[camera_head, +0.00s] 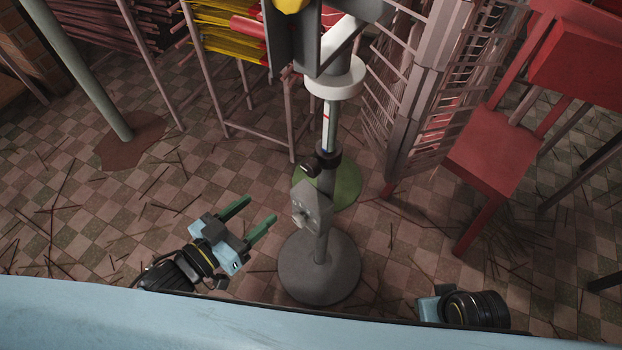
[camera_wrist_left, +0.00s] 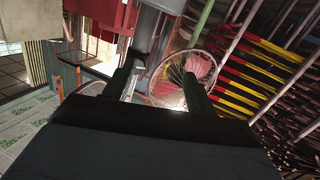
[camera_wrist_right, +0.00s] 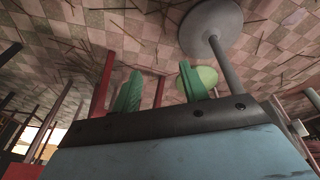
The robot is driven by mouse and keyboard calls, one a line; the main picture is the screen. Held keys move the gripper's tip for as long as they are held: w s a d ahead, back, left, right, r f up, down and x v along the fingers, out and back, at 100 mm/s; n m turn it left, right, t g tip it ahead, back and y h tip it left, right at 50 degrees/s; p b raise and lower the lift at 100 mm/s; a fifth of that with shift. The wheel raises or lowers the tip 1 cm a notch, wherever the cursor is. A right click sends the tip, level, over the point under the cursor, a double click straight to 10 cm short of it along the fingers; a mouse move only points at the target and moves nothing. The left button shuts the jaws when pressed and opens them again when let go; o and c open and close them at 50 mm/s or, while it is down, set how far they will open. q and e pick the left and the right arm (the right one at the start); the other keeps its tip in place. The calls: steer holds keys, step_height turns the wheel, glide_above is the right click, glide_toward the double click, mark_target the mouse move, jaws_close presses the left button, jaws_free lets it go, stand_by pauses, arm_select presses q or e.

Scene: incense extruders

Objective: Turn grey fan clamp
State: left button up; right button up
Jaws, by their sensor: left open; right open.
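The grey fan clamp (camera_head: 312,206) is a block with a small pale knob, fixed on the upright pole of a stand in the middle of the head view. The stand has a round grey base (camera_head: 318,280). My left gripper (camera_head: 261,209) is open and empty, to the left of the clamp and apart from it, its green fingers pointing up and right towards the pole. Its fingers also show spread in the left wrist view (camera_wrist_left: 158,70). My right gripper (camera_wrist_right: 160,68) is open and empty in the right wrist view. In the head view only its wrist shows, low at the right.
A black collar (camera_head: 322,161) sits on the pole above the clamp. A rack of yellow and red sticks (camera_head: 222,30) stands behind. A red chair (camera_head: 492,148) and a leaning grille (camera_head: 425,90) are at the right. Thin sticks litter the checkered floor (camera_head: 110,220).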

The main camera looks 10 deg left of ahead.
mark_target(307, 172)
arm_select(q)
step_height(307, 172, up, 4)
steer(key=d+h, duration=0.2)
steer(key=shift+m, duration=0.3)
steer(key=b+x, duration=0.3)
steer(key=x, duration=0.7)
steer(key=shift+d+r, duration=0.15)
steer(key=shift+d, duration=0.15)
steer(key=shift+b+x, duration=0.45)
steer(key=shift+x, duration=0.3)
steer(key=shift+w+d, duration=0.25)
steer(key=shift+d, duration=0.05)
arm_select(e)
steer(key=w+a+r+t+y, duration=0.1)
steer(key=w+a+r+t, duration=0.1)
steer(key=r, duration=0.8)
steer(key=shift+w+a+t, duration=0.4)
steer(key=shift+a+t, duration=0.15)
steer(key=shift+t, duration=0.05)
